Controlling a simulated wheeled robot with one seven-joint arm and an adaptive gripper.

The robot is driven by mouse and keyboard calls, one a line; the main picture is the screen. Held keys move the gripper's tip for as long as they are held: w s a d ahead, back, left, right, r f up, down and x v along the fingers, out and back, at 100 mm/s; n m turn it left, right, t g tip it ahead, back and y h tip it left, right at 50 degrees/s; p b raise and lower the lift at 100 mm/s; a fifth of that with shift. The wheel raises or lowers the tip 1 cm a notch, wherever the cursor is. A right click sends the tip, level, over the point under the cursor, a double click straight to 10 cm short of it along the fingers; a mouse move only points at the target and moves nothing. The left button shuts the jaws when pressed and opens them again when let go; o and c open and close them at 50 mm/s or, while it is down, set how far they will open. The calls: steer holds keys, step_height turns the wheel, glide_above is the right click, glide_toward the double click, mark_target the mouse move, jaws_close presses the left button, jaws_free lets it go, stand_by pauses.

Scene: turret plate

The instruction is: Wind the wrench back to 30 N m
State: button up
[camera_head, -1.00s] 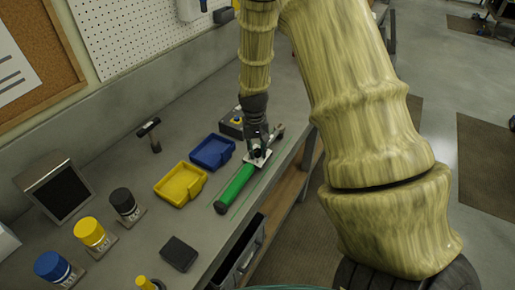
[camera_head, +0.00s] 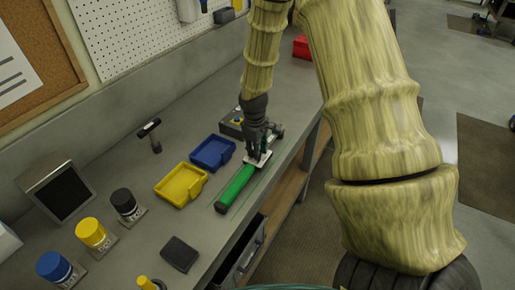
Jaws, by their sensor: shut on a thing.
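The wrench, with a green handle (camera_head: 240,187) and a dark end, lies along the front edge of the grey bench. Its handle end points toward the lower left. A grey head shows at its far end, just right of my gripper. My gripper (camera_head: 258,153) reaches down onto the wrench at the far end of the green handle and is shut on it. A pale piece shows at the fingertips. The fingers hide part of the wrench there, and its scale is too small to read.
A blue tray (camera_head: 213,153) and a yellow tray (camera_head: 182,184) stand left of the wrench. A dark box (camera_head: 232,123) sits behind it. A black block (camera_head: 180,254), capped holders and a dark screen (camera_head: 62,193) stand nearer and left. An open drawer (camera_head: 243,255) juts below the bench edge.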

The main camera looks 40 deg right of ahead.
steer(key=shift+n, duration=0.6)
steer(key=o, duration=1.1)
steer(key=shift+c, duration=0.2)
step_height(320, 180, up, 12)
steer(key=shift+s+a, duration=0.15)
steer(key=shift+a, duration=0.3)
steer(key=shift+s, duration=0.1)
